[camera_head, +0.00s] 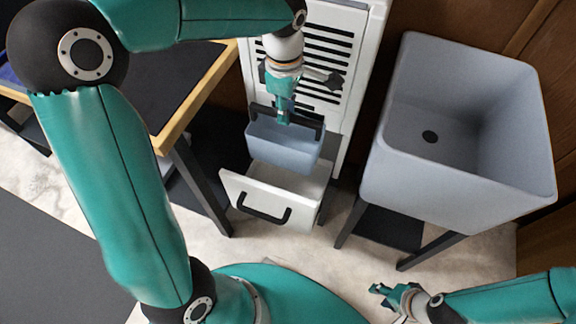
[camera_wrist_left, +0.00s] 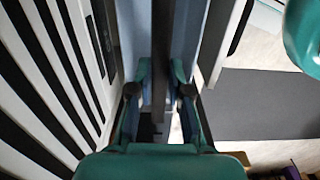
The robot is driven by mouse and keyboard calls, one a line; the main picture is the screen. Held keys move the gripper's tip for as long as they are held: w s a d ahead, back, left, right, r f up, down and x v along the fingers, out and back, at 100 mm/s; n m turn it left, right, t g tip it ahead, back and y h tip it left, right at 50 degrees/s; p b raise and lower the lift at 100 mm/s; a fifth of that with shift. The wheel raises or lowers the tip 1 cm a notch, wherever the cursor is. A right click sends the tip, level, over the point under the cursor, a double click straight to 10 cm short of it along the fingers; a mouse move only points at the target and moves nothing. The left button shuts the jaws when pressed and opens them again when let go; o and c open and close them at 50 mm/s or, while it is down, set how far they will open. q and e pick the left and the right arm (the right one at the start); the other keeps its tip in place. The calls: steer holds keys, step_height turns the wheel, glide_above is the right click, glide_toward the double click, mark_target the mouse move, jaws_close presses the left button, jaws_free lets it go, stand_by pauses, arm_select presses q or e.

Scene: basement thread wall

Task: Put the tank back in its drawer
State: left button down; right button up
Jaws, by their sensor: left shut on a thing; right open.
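The tank (camera_head: 277,152) is a blue-grey open box in the head view, held roughly level above the open white drawer (camera_head: 236,186). The drawer is pulled out from the white louvred cabinet and has a black handle on its front. My left gripper (camera_head: 283,120) is shut on the tank's dark handle bar, which also shows between the fingers in the left wrist view (camera_wrist_left: 162,60). The tank hides part of the drawer's inside; I cannot tell whether its bottom is within the drawer. My right gripper (camera_head: 384,294) is open and empty, low at the right.
The white cabinet (camera_head: 325,60) with black slots stands behind the drawer. A grey sink (camera_head: 460,185) on dark legs stands to the right. A dark-topped table (camera_head: 160,85) with a wooden edge is at the left. Pale floor lies in front of the drawer.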

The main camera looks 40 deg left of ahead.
arm_select(q)
step_height(320, 180, down, 18)
steer(key=b, duration=0.3)
steer(key=shift+r, duration=0.15)
steer(key=shift+b, duration=0.35)
steer(key=c, duration=1.5)
jaws_free()
steer(key=shift+c, duration=0.2)
steer(key=o, duration=0.4)
steer(key=shift+o, duration=0.2)
step_height(320, 180, up, 12)
steer(key=p, duration=0.2)
steer(key=shift+a+p, duration=0.1)
steer(key=shift+p, duration=0.3)
